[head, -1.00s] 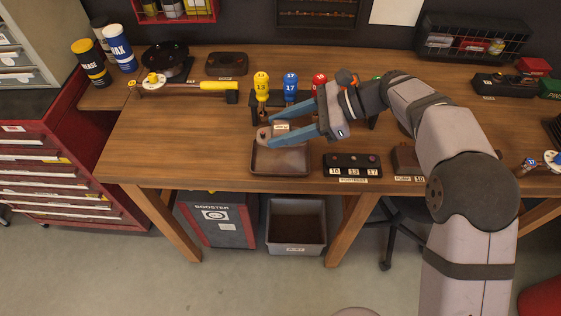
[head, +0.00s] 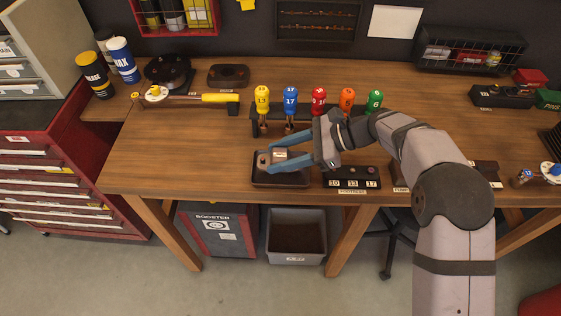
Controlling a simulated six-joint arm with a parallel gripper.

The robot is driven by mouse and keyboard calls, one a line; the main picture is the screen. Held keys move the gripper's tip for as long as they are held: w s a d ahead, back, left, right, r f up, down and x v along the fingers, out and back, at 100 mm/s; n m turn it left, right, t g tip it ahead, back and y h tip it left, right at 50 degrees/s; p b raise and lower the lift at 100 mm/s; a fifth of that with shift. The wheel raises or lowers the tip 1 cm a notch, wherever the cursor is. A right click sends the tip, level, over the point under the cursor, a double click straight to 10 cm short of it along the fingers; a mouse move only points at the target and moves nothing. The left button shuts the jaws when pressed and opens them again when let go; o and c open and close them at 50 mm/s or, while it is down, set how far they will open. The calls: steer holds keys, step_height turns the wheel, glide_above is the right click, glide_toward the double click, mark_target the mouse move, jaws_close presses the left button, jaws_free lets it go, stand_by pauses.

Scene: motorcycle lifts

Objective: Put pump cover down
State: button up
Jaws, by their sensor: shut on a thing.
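My gripper (head: 277,163) has two blue fingers reaching in from the right. It is shut on the pump cover (head: 263,160), a small grey-brown piece with a pale label. The fingers hide part of the cover. Cover and fingers are over the dark shallow tray (head: 258,182) near the bench's front edge. I cannot tell whether the cover touches the tray floor or hangs just above it.
A rack of coloured screwdrivers (head: 290,98) stands behind the tray. A black numbered block (head: 352,179) sits close on its right. A yellow-handled tool (head: 218,98) lies at the back left. The bench (head: 170,145) left of the tray is clear.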

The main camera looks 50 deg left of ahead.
steer(key=shift+f+p, duration=0.45)
steer(key=shift+f, duration=1.25)
steer(key=shift+f, duration=0.1)
steer(key=o, duration=0.9)
steer(key=b+v, duration=0.3)
steer(key=v, duration=0.7)
steer(key=shift+w+d+b, duration=0.1)
steer(key=shift+w+b, duration=0.05)
steer(key=shift+b, duration=0.2)
steer(key=shift+v, duration=0.95)
